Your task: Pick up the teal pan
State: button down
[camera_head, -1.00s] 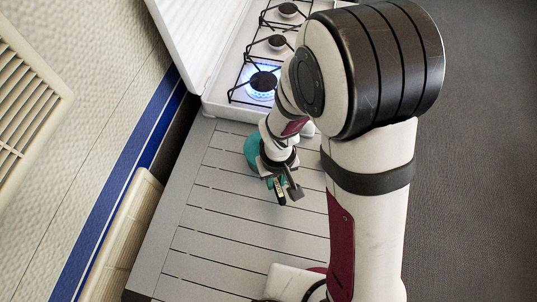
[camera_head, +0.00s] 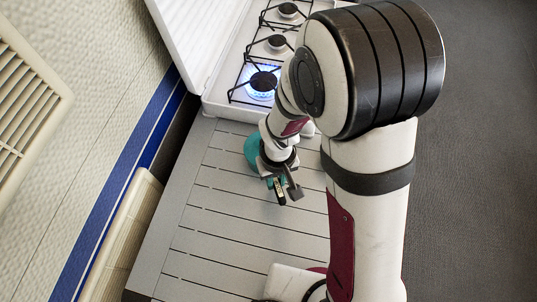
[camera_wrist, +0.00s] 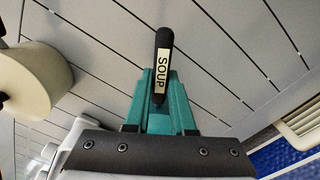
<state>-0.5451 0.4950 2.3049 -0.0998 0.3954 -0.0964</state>
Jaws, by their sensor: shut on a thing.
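The teal pan (camera_head: 252,151) shows in the head view as a round teal edge at the left of my wrist, low over or on the slatted grey counter. Most of its body is hidden behind my arm. Its black handle (camera_wrist: 164,42), with a "SOUP" label, points up in the wrist view. My gripper (camera_wrist: 160,74) has teal fingers on either side of the handle, shut on it. In the head view my gripper (camera_head: 277,184) is small and partly covered. I cannot tell whether the pan touches the counter.
A white stove (camera_head: 225,95) with a raised lid (camera_head: 185,35) stands at the back; its nearest burner (camera_head: 263,82) has a blue flame. The slatted counter (camera_head: 225,235) is clear toward the front. A wall with a blue stripe (camera_head: 125,195) and a vent (camera_head: 25,100) lies left.

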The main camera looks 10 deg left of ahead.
jog(key=shift+r, duration=3)
